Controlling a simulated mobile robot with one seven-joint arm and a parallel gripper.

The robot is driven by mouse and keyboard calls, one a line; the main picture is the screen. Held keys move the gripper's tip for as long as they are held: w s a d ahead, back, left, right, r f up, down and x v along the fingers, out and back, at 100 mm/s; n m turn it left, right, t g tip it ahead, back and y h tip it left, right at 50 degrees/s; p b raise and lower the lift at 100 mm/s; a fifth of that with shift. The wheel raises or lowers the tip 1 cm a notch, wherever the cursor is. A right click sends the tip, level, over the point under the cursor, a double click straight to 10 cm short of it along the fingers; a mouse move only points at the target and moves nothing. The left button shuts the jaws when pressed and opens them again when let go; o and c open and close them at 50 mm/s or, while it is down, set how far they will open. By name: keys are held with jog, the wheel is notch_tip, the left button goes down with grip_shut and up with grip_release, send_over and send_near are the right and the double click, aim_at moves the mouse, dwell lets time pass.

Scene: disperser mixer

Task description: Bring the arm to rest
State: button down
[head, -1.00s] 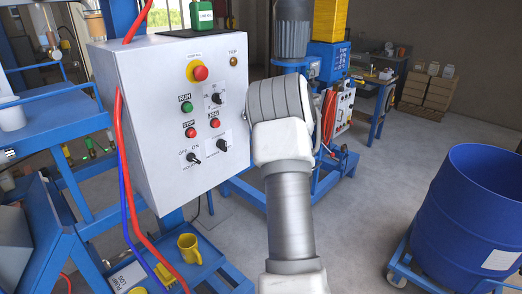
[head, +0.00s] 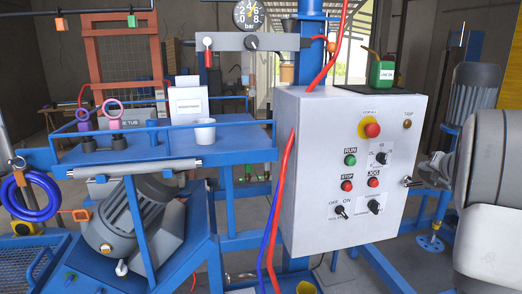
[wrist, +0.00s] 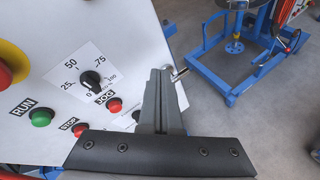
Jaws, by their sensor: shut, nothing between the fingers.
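In the head view my pale arm stands at the right edge, and the fingers are not clearly visible there. The box carries a red stop button on yellow (head: 372,130), a green RUN button (head: 350,160), a red STOP button (head: 347,185), a red JOG button (head: 373,183) and a speed dial (wrist: 92,80).
A green can (head: 382,72) stands on top of the box. Red and blue hoses hang by its left side. A blue bench (head: 240,135) with a white cup (head: 203,131) is to the left.

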jog(key=s+a+r+m+h, duration=0.3)
jog(key=s+a+r+m, duration=0.55)
jog(key=m, duration=0.65)
jog(key=s+a+f+m+g+y, duration=0.3)
jog(key=s+a+f+m, duration=0.3)
jog(key=s+a, duration=0.6)
jog(key=s+a+f+m+g+y, duration=0.3)
jog(key=s+a+f+m, duration=0.4)
jog(key=s+a, duration=0.6)
notch_tip(320, 180, down, 2)
jog(key=shift+a+g, duration=0.6)
jog(key=shift+a, duration=0.35)
